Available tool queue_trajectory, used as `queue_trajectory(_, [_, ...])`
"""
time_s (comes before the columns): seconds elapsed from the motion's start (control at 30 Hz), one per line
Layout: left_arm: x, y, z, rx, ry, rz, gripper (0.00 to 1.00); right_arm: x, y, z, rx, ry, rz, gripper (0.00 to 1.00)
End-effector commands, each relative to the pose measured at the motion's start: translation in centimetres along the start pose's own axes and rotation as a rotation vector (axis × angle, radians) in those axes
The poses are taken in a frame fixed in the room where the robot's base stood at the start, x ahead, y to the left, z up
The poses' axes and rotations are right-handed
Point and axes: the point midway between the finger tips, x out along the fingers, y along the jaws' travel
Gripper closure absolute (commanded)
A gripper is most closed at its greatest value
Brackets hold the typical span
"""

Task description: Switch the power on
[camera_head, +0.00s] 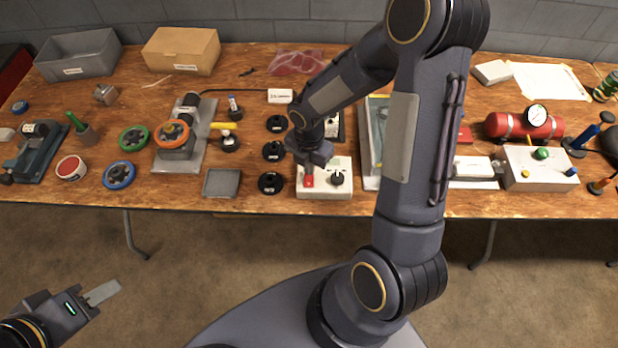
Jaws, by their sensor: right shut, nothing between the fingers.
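A white box (325,192) stands near the front edge of the table. It has a red switch (309,181) on its left and a black knob (338,178) on its right. My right gripper (309,170) points down at the red switch, shut and empty. Its tips are at or just above the switch; I cannot tell whether they touch. The gripper hides part of the switch and box, so the switch position is unclear. My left gripper (103,293) is at the lower left, off the table and far from the box; its finger gap does not show clearly.
Several black round bases (272,151) stand just left of the box. A grey tray (222,183) lies further left. A clear-walled bin (370,150) stands to the right, partly behind my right arm. A red tank (520,126) with a gauge is further right.

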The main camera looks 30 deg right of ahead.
Motion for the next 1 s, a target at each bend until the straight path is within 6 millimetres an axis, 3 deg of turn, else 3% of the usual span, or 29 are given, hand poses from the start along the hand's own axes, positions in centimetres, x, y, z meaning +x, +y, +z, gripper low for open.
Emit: queue_trajectory(1.0, [0.65,-0.30,0.33,0.000,0.000,0.000,0.64,0.97,-0.01,0.00,0.000,0.000,0.000,1.00])
